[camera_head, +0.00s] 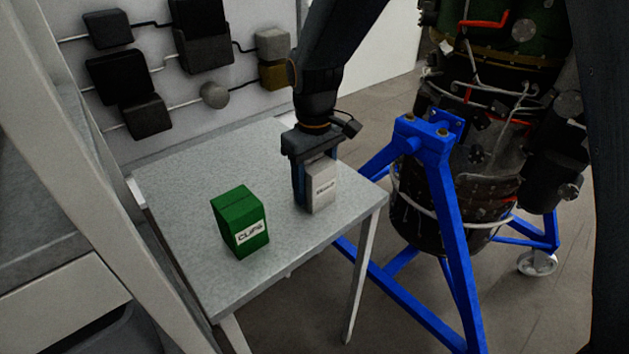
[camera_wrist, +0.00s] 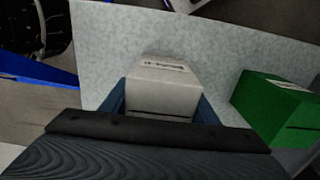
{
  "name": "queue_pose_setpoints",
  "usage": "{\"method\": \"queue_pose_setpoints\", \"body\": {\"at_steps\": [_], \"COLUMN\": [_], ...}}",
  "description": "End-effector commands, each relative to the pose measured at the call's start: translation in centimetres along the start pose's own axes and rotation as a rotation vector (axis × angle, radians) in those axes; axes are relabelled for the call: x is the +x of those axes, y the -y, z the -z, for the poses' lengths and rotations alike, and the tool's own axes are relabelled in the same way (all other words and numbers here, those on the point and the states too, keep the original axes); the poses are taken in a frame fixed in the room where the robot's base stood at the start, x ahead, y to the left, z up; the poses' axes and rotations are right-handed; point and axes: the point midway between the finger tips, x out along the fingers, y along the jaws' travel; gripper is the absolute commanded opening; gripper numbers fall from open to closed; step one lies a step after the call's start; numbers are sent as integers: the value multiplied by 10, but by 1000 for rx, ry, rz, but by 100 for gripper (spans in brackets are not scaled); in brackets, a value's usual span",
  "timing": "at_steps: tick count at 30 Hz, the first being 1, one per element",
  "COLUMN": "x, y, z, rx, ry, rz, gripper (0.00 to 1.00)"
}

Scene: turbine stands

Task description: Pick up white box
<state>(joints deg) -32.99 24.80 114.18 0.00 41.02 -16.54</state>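In the wrist view the white box (camera_wrist: 162,92) lies between the fingers of my gripper (camera_wrist: 163,100), with no clear gap on either side. Whether the fingers press on it cannot be told. The box's base appears to be at the table surface.
A green box (camera_head: 240,222) marked CLIPS stands left of the white box on the table (camera_head: 290,250); it also shows in the wrist view (camera_wrist: 272,108). A blue stand (camera_head: 440,200) holding a turbine is right of the table. A wall panel with dark modules (camera_head: 120,80) rises behind.

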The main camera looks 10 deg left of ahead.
Motion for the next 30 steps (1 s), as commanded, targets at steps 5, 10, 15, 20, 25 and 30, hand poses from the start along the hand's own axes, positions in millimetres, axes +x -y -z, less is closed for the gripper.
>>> {"method": "queue_pose_setpoints", "body": {"at_steps": [5,10,15,20,25,30], "x": [0,-1,-12,-40,-72,-93], "y": [0,0,0,-1,-1,0], "z": [0,0,2,2,2,1], "rx": [0,0,0,0,0,0], "ry": [-1,-1,-4,-7,-6,-3], "rz": [0,0,-1,-2,-2,-1], "gripper": [14,14,14,14,14,14]}}
